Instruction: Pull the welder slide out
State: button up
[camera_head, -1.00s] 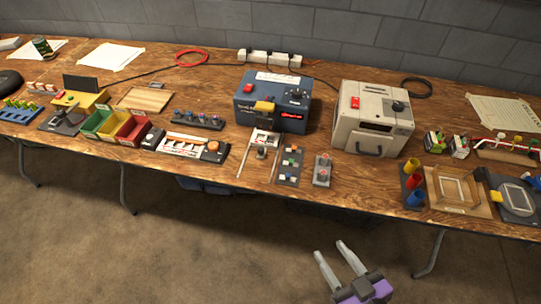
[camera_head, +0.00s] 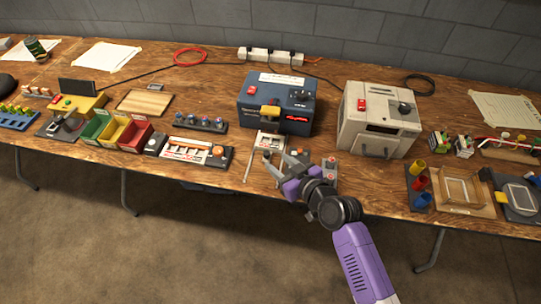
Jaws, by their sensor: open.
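The blue welder box (camera_head: 262,97) stands at the back middle of the table, with a yellow block on its front and a red-lit display at right. A pale slide (camera_head: 268,138) with a thin rail on its left lies on the table at the foot of the box. My gripper (camera_head: 274,156) is open over the front part of the slide, its two grey fingers pointing up and left. I cannot tell whether the fingers touch anything. The gripper and its purple wrist hide the slide's front part and much of the small dark tray to its right.
A cream machine (camera_head: 378,120) with a front handle stands right of the welder. A dark board with a white panel (camera_head: 187,149) lies to the left, near red, yellow and green bins (camera_head: 127,132). Coloured cups (camera_head: 420,184) stand at right. Floor space lies before the table.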

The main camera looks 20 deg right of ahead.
aim_at(268, 156)
jog(key=shift+x, duration=2.7)
jog(key=shift+c, duration=0.2)
grip_shut()
jog(key=shift+a, duration=0.1)
